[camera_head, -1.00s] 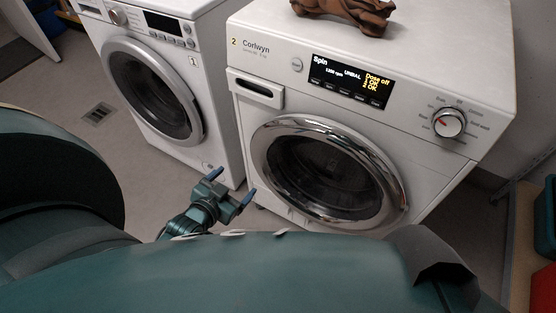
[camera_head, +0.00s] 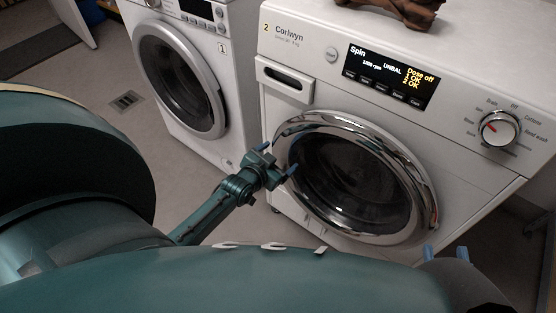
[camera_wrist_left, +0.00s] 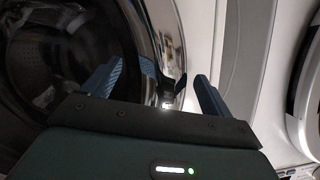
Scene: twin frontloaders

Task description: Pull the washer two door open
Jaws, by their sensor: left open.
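The washer two (camera_head: 300,50), marked 2 and Corlwyn, has a round door (camera_head: 350,175) with a chrome rim and dark glass, which looks shut. My left gripper (camera_head: 278,160) is open at the left edge of that rim, its blue fingers pointing at the rim. In the left wrist view, the chrome rim (camera_wrist_left: 163,45) runs between the two spread fingers of my left gripper (camera_wrist_left: 158,88). I cannot tell whether a finger touches it. My right gripper (camera_head: 445,253) shows as two blue fingertips, apart, at the lower right below the door; nothing shows between them.
Washer one (camera_head: 185,75) stands to the left with its round door shut, a narrow gap between the machines. A brown carved object (camera_head: 390,10) lies on washer two. A floor drain (camera_head: 126,100) is at the left, with clear floor around it.

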